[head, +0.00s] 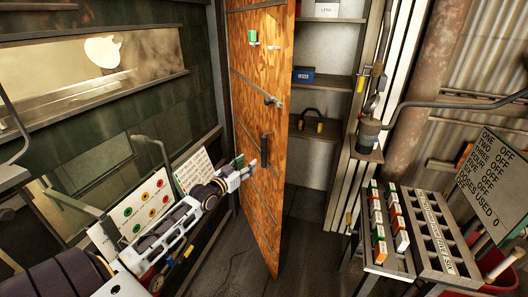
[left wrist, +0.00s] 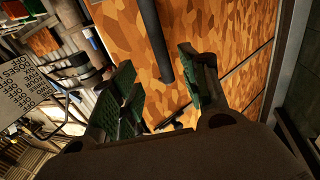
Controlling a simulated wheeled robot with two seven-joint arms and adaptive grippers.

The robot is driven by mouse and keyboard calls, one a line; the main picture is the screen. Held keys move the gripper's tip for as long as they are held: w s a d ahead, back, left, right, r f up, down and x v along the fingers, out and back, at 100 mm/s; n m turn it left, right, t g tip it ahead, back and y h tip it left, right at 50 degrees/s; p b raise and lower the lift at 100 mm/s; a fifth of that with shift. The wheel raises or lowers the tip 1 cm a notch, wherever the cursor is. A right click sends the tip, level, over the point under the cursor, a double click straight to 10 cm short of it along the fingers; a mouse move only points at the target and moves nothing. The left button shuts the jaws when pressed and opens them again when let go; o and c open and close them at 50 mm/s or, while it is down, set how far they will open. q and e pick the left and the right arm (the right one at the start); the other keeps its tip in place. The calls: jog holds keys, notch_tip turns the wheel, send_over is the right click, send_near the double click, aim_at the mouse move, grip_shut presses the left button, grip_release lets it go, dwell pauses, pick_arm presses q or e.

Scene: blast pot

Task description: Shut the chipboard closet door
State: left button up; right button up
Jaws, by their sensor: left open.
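The chipboard closet door (head: 258,90) stands open, swung out in the middle of the head view. Its orange-brown face also fills much of the left wrist view (left wrist: 225,35). A dark upright bar handle (head: 266,149) is on this face, and a latch (head: 273,101) sits above it. My left gripper (head: 247,166) is open, just in front of the door beside the handle's lower part. In the left wrist view the bar handle (left wrist: 154,42) runs down between the open fingers (left wrist: 162,88); contact cannot be told. My right gripper is not in view.
The closet's shelves (head: 325,80) hold a blue box (head: 303,75) and ear defenders (head: 311,123). A panel with coloured buttons (head: 140,208) is at left. Floor (head: 308,225) right of the door looks clear.

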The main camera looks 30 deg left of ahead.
aim_at(262, 152)
pick_arm(q)
jog(key=shift+w+d+p, duration=0.15)
jog(key=shift+w+p, duration=0.15)
jog(key=shift+w, duration=2.85)
jog(key=shift+w+d+p, duration=0.1)
jog(key=shift+w+p, duration=0.15)
jog(key=shift+w, duration=2.9)
jog(key=shift+w, duration=0.1)
jog(key=shift+c, duration=0.2)
grip_shut()
